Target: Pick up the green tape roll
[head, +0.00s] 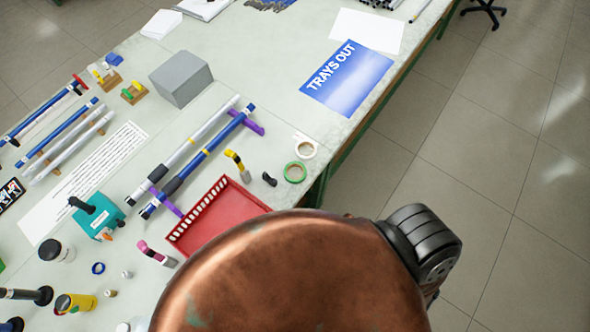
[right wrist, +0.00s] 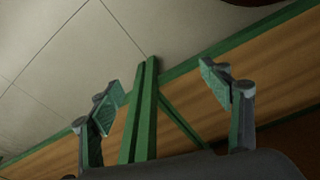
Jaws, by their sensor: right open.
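The green tape roll (head: 295,172) lies flat near the right edge of the table in the head view, just below a white tape roll (head: 304,147). It does not show in the right wrist view. My right gripper (right wrist: 165,95) is open and empty, its two fingers wide apart in front of a green table leg and the floor. In the head view my copper-coloured arm covers the lower middle, and I cannot make out the right gripper's fingers there. My left gripper is in neither view.
A red tray (head: 222,217) sits left of the tape rolls, with a small black object (head: 269,179) and a yellow-black item (head: 237,163) between. A blue "TRAYS OUT" sheet (head: 346,77) lies beyond. The table's green-framed edge (head: 345,150) runs close by the rolls.

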